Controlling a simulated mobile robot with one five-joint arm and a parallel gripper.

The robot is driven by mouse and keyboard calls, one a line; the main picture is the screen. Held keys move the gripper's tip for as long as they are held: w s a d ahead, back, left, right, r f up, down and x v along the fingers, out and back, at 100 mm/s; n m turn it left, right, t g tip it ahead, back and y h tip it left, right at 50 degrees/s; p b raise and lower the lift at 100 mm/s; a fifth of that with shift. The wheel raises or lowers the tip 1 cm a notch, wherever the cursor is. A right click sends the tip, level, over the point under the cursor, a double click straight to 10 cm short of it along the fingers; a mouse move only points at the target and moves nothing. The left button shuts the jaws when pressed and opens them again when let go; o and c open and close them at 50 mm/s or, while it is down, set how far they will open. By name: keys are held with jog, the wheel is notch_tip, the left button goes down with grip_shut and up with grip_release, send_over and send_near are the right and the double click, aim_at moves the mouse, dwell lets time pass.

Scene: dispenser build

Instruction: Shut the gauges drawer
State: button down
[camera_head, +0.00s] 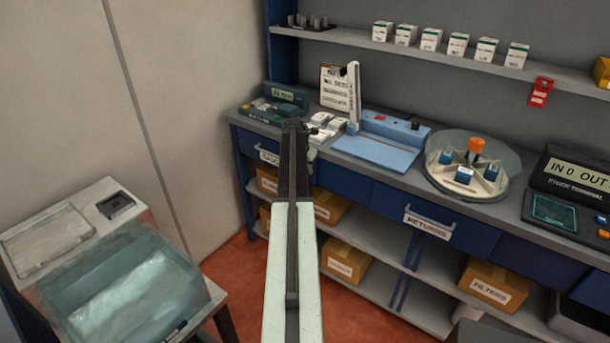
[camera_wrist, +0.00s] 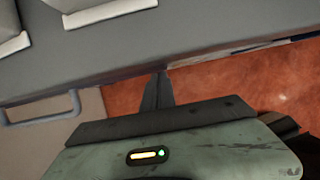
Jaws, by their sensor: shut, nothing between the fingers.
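The gauges drawer (camera_head: 256,150) is the blue drawer at the left end of the workbench in the head view. Its white label is partly hidden behind my arm. I cannot tell from this view how far its front stands out from the bench. My gripper (camera_head: 295,126) reaches up over the front edge of the bench, just right of the label. In the wrist view my gripper (camera_wrist: 158,80) is shut and empty, its fingertips near the edge of a grey surface. A grey handle-like bar (camera_wrist: 42,110) shows at the left there.
The bench top carries a blue device (camera_head: 378,145), a clear-domed dispenser (camera_head: 474,165) and a stock terminal (camera_head: 555,208). The returns drawer (camera_head: 428,222) is further right. Boxes (camera_head: 345,262) sit on the lower shelf. A side table with a clear bin (camera_head: 125,285) stands at left.

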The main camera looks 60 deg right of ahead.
jog(key=shift+w+d+r, duration=0.1)
jog(key=shift+d, duration=0.45)
jog(key=w+a+r+p, duration=0.1)
jog(key=a+r+p, duration=0.7)
jog(key=r+p, duration=0.1)
jog(key=shift+w+a, duration=0.2)
